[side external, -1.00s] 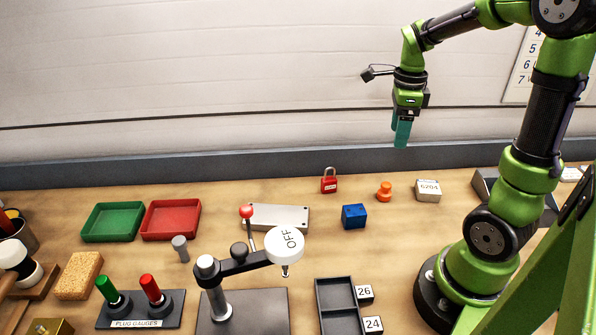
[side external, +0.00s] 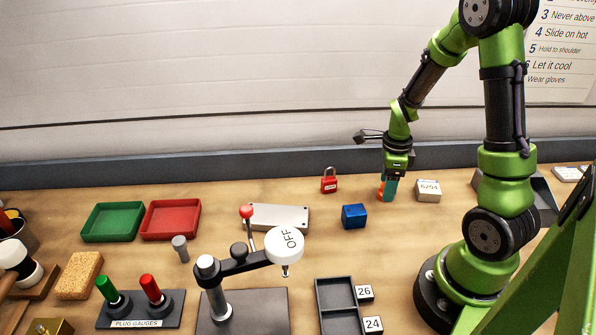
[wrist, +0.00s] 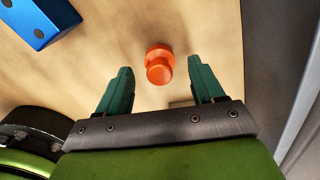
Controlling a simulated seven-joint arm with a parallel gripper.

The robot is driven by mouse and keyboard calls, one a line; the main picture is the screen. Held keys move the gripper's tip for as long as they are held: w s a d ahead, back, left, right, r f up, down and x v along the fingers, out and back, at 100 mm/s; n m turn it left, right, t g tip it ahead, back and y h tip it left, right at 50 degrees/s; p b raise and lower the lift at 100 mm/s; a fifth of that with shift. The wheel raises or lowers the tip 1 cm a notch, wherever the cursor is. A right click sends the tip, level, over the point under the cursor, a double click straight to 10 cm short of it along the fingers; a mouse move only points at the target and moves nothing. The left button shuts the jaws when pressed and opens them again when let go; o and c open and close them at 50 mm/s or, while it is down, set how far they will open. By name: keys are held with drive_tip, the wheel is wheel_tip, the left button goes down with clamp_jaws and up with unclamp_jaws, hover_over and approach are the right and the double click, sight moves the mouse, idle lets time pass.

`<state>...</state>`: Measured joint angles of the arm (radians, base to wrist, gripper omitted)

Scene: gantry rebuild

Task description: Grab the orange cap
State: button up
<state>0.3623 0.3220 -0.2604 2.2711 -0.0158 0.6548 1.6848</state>
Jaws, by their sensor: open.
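The orange cap (wrist: 160,65) stands on the wooden bench, a small round piece with a wider base. In the wrist view it lies just beyond my fingertips, roughly centred between them. In the side external view my gripper (side external: 389,190) points down low at the cap's place. The orange cap (side external: 380,191) shows there only as a sliver, mostly hidden behind a finger. I cannot tell whether the fingers touch it.
A white box marked 6204 (side external: 428,191) stands close to the right of my gripper. A blue block (side external: 354,216) lies to the left, and a red padlock (side external: 329,181) stands behind left. The wall's grey ledge (side external: 250,170) runs behind. Bare bench lies in front.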

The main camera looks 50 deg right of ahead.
drive_tip(key=shift+f, duration=0.7)
drive_tip(key=c, duration=1.1)
drive_tip(key=shift+r, duration=0.1)
